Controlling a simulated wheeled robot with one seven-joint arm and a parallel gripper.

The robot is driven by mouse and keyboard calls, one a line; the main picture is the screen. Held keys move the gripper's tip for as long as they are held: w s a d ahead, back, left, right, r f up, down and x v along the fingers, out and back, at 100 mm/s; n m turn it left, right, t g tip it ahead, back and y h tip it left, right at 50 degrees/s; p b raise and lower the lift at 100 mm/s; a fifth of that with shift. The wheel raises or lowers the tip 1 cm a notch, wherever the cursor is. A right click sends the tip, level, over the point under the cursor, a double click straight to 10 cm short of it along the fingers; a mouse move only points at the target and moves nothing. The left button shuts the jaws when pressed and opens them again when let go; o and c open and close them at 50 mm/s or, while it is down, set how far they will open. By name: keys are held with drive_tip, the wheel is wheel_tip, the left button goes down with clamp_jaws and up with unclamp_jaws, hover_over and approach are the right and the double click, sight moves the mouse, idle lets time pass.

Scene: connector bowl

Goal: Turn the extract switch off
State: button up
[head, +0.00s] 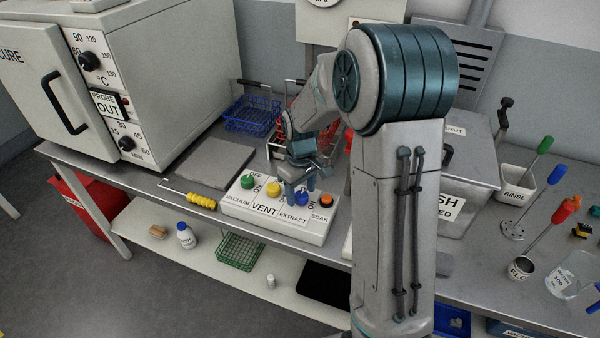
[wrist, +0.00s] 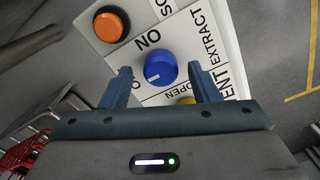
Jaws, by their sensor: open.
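The extract switch is a blue round knob (wrist: 160,68) on a white panel, beside the word EXTRACT. It also shows in the head view (head: 302,198), partly behind my gripper. A white mark on the knob points to the lower left in the wrist view, toward a letter O partly hidden by the left finger. ON lettering, turned in the picture, is above the knob. My gripper (wrist: 160,84) is open, with one finger on each side of the knob. It also shows low over the panel in the head view (head: 297,186). Whether the fingers touch the knob, I cannot tell.
A yellow-handled tool (head: 201,201) lies left of the box. Blue (head: 250,115) and red baskets stand behind.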

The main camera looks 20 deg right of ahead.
sight(301, 194)
wheel_tip(301, 194, up, 13)
idle(0.3)
idle(0.5)
drive_tip(key=s+m+t, duration=0.3)
drive_tip(key=s+m, duration=0.2)
drive_tip(key=s, duration=1.6)
drive_tip(key=shift+a+m, duration=0.15)
drive_tip(key=shift+m, duration=0.25)
